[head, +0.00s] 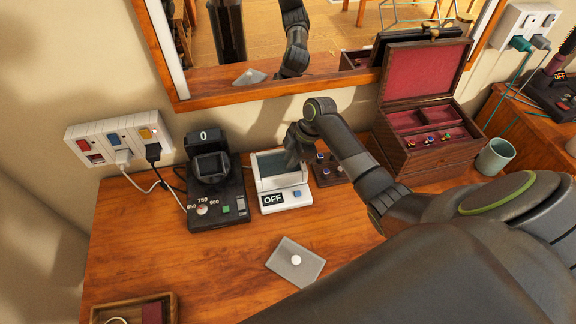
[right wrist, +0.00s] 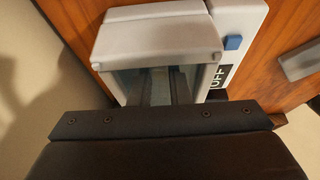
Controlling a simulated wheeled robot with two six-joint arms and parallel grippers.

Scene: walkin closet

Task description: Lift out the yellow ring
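The yellow ring cannot be made out for certain in either view. A white device with a clear-windowed lid (head: 270,165) stands on the wooden desk, its label reading OFF beside a blue button. It also shows in the right wrist view (right wrist: 157,38). My right gripper (head: 296,150) reaches down at the right side of the device's window. In the right wrist view two dark finger-like strips show at the window, partly hidden by it and the gripper body; whether they hold anything is unclear. My left gripper is not in view.
A black device with a dial (head: 218,190) stands left of the white one. A small stand with coloured gems (head: 325,170) is close on its right. An open jewellery box (head: 425,160), a cup (head: 494,157) and a grey plate (head: 285,268) are nearby.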

